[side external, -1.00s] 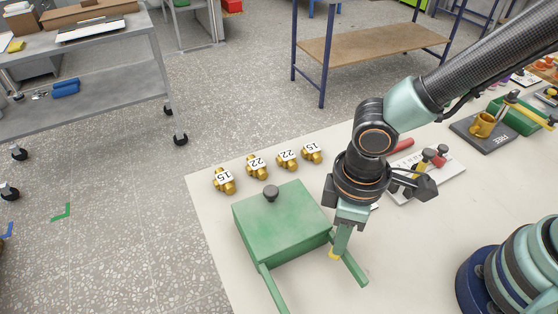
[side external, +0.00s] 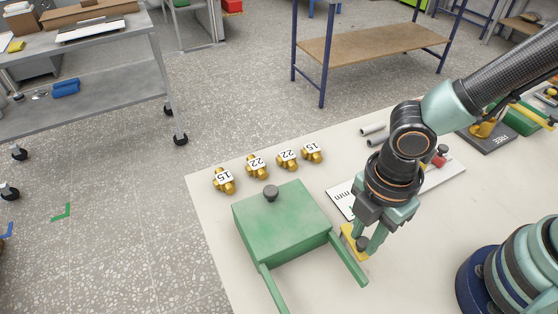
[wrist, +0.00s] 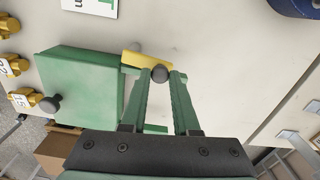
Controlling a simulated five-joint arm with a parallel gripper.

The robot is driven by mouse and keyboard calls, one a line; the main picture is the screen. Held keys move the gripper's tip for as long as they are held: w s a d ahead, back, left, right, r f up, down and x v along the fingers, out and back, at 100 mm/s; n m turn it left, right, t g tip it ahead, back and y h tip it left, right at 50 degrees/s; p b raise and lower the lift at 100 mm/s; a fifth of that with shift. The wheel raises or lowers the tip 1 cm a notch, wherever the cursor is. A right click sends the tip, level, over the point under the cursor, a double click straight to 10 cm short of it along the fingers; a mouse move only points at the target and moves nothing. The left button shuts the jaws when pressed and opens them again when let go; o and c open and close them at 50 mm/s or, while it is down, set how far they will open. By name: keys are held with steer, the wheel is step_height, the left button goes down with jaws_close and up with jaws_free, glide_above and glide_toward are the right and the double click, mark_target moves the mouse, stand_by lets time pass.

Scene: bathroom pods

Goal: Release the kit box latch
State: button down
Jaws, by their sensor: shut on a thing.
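The green kit box (side external: 285,222) stands on the bench with its lid down and a dark round knob (side external: 270,192) on top. The yellow latch (side external: 347,234) is a small flat bar at the box's right side, with a dark round knob (wrist: 160,74) on it. It also shows in the wrist view (wrist: 147,58), sticking out past the box's edge. My gripper (side external: 361,245) is low beside the box, shut on the latch's dark knob. The fingers hide part of the latch, and its pivot is hard to see.
Two green rails (side external: 348,262) reach out from the box's front. Several brass fittings (side external: 256,166) with number tags stand behind it. A white labelled board (side external: 342,200) lies behind my gripper. The bench (side external: 320,290) is bare in front.

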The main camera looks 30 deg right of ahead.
mark_target(367, 240)
steer(key=shift+d+n, duration=0.2)
steer(key=shift+n, duration=0.5)
steer(key=c, duration=0.7)
jaws_free()
steer(key=shift+o, duration=0.2)
step_height(367, 240, up, 12)
steer(key=shift+d+r, duration=0.1)
